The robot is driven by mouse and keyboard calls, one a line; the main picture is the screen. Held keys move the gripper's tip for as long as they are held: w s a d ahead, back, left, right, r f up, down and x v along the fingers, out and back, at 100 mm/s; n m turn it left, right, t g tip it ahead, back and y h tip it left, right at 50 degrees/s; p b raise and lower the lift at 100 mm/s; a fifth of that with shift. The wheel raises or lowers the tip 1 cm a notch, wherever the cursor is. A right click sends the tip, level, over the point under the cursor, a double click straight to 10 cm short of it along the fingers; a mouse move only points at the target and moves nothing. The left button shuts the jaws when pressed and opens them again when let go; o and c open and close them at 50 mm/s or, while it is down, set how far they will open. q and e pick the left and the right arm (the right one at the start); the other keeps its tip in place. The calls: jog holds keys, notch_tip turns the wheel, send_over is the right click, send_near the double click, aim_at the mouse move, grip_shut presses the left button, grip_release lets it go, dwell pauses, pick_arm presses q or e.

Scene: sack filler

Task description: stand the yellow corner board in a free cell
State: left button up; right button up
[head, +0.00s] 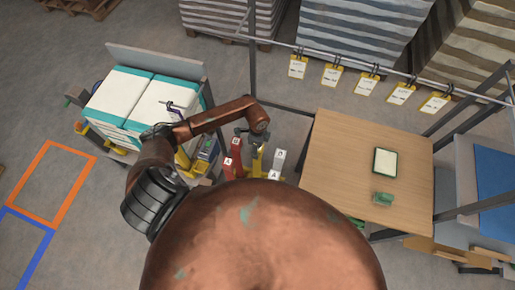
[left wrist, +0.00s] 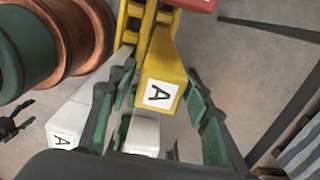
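The yellow corner board (left wrist: 163,75) shows in the left wrist view with a white label marked A on its end. My left gripper (left wrist: 162,68) has its green-padded fingers apart, one on each side of that board. I see no clear contact with it. In the head view my left gripper (head: 247,138) hangs over a cluster of upright boards, among them a red one (head: 236,169) and a yellow one (head: 256,162). White labelled pieces (left wrist: 62,135) stand close by in the left wrist view. Cell openings are largely hidden. My right gripper is not identifiable.
A wooden table (head: 335,165) with a framed pad (head: 385,161) and a green item (head: 383,198) stands at the right. A white-and-teal box cart (head: 122,92) stands at the left. A rail with several tags (head: 332,76) crosses behind. My own body hides the lower middle.

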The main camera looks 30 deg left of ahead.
pick_arm(q)
jog(key=shift+o, duration=0.9)
jog(key=shift+r, duration=0.1)
notch_tip(320, 180, up, 12)
